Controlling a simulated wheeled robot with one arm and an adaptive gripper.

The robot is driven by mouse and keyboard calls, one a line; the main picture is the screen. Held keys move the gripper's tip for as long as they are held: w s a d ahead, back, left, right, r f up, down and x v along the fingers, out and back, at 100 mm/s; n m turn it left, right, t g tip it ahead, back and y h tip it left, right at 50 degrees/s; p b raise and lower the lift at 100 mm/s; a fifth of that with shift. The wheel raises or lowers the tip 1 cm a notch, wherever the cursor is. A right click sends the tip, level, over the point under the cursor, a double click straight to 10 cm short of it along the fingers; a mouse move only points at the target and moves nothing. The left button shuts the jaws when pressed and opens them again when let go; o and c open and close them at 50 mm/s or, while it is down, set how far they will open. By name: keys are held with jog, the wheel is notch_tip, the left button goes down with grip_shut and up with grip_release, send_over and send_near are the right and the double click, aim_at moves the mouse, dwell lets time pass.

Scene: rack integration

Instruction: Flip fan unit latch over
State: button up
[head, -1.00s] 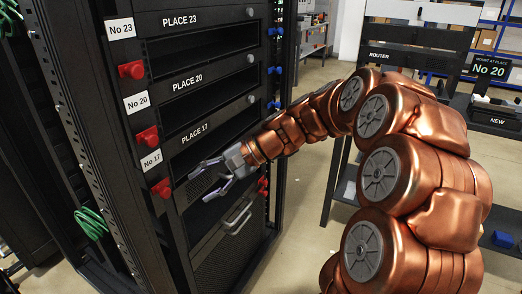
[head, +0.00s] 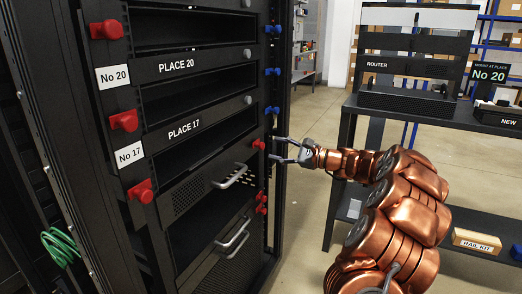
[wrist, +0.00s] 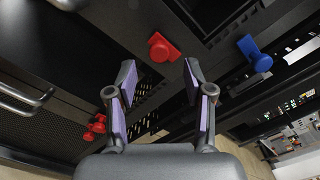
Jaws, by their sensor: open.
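My gripper (head: 277,150) is open and empty at the right edge of the rack. A red latch (head: 258,145) on the right post lies just left of its fingertips. In the wrist view this red latch (wrist: 162,47) shows just beyond the gap between the two fingers (wrist: 158,68), apart from them as far as I can tell. A perforated unit with a handle (head: 190,193), possibly the fan unit, sits below PLACE 17. No label names the fan unit.
More red latches (head: 262,197) sit lower on the right post, and others (head: 124,121) line the left post. Blue latches (head: 272,71) are above on the right. A second handled unit (head: 215,265) is below. A table with a router (head: 410,103) stands at right.

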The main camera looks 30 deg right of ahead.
aim_at(264, 146)
jog(key=b+x, duration=0.1)
jog(key=x, duration=0.5)
jog(key=shift+s, duration=0.1)
grip_shut()
dwell(0.3)
